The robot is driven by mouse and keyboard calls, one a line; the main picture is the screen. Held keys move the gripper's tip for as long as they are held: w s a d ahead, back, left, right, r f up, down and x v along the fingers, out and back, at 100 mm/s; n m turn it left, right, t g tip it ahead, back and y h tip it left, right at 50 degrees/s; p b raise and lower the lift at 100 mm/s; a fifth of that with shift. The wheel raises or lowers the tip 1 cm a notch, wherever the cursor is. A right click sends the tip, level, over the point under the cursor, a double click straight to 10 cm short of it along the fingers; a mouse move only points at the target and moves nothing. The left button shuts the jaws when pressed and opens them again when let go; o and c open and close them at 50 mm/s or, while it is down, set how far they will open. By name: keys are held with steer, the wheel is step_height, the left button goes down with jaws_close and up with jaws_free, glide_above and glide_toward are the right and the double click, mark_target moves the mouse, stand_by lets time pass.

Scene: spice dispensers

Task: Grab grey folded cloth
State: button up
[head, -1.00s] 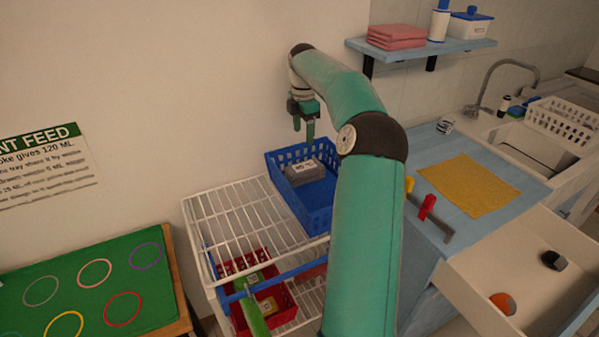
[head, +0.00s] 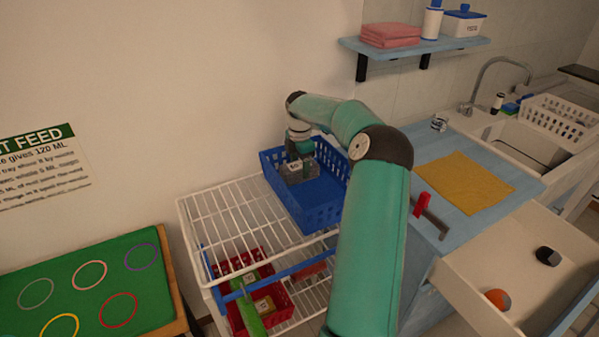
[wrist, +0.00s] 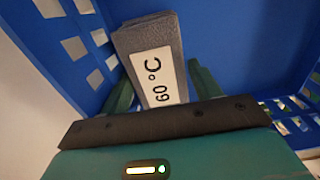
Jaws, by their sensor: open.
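The grey folded cloth (wrist: 152,45) bears a white label reading "60 °C" and lies inside the blue basket (wrist: 235,50). In the head view the cloth (head: 293,177) shows at the left end of the blue basket (head: 318,217), partly hidden by my gripper (head: 299,165). In the wrist view my gripper (wrist: 163,90) is open, with one green finger on each side of the cloth's near end. I cannot tell whether the fingers touch it.
The blue basket stands on a white wire rack (head: 235,215), its walls close around my gripper. A red basket (head: 255,290) is on the level below. Pink folded cloths (head: 390,35) lie on a wall shelf. A yellow cloth (head: 465,182) lies on the blue counter.

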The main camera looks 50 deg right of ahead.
steer(key=shift+w+f, duration=0.1)
steer(key=shift+f, duration=0.1)
steer(key=shift+c, duration=0.4)
steer(key=c, duration=0.6)
